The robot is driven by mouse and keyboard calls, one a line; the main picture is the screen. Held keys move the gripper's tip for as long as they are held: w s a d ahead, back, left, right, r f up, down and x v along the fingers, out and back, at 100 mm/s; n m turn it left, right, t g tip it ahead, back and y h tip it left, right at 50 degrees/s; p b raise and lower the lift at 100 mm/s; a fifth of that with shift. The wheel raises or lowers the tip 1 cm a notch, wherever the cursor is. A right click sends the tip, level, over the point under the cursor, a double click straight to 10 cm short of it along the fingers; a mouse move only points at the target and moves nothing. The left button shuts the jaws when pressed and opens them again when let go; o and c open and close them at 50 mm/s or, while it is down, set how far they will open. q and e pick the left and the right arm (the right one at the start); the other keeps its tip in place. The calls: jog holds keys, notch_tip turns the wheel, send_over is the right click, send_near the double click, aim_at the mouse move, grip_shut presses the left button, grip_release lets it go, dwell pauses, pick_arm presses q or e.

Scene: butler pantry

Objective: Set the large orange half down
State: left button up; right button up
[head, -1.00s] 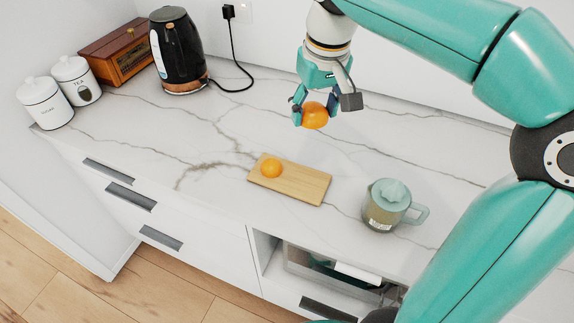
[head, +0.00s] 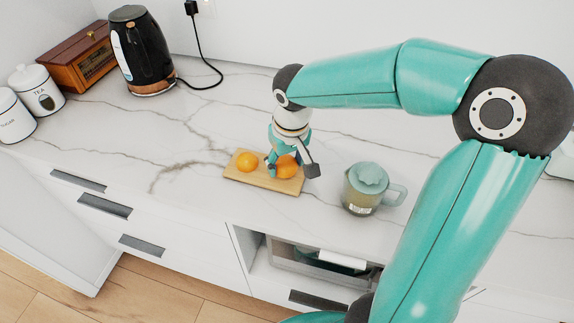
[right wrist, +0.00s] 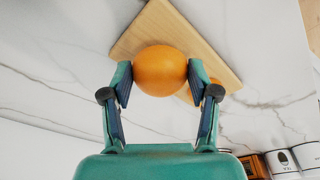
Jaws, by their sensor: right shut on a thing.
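My right gripper (head: 284,164) is shut on the large orange half (head: 288,168), over the right part of the wooden cutting board (head: 236,178). In the right wrist view the orange half (right wrist: 160,70) sits between the two fingers, its rounded side showing, with the board (right wrist: 200,40) behind it. I cannot tell whether it touches the board. My left gripper is not in view.
A jug with a pale green juicer top (head: 366,188) stands right of the board. A black kettle (head: 139,52), a wooden box (head: 75,58) and white canisters (head: 38,90) stand at the back left. The marble counter left of the board is clear.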

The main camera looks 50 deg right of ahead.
aim_at(289, 172)
jog(key=shift+f, duration=0.9)
jog(key=o, duration=1.3)
notch_tip(289, 172, up, 12)
jog(key=s, duration=0.1)
jog(key=shift+s+a+p, duration=0.35)
